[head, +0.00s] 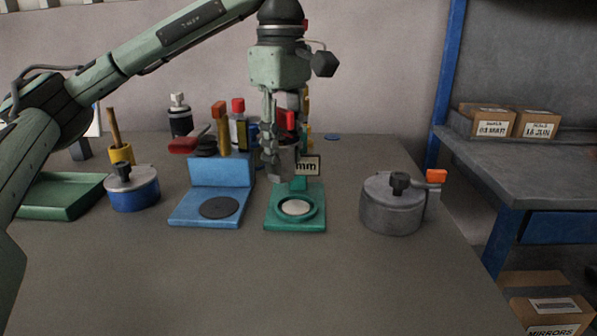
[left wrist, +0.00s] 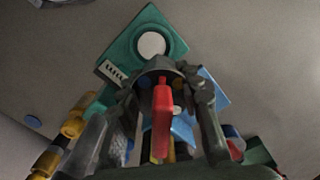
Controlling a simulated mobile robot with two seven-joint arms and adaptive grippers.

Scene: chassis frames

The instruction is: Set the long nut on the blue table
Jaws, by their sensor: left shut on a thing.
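My left gripper (head: 281,142) points down above and behind the green stand (head: 296,222) and is shut on a dark grey cylindrical piece (head: 284,165). In the left wrist view the piece (left wrist: 160,73) sits between the fingertips. A red part (left wrist: 163,115) shows between the fingers; I cannot tell if it belongs to the piece. I cannot make out a hexagonal shape that would mark it as the long nut. The blue table (head: 184,218), a low blue stand with an upright back and a bare dark disc, is left of the gripper. My right gripper is not in view.
A blue pot (head: 134,193) and a green tray (head: 60,197) are at the left. A grey pot (head: 391,208) with an orange tab is at the right. Bottles and handled tools stand behind the blue stand. The front of the bench (head: 280,285) is clear.

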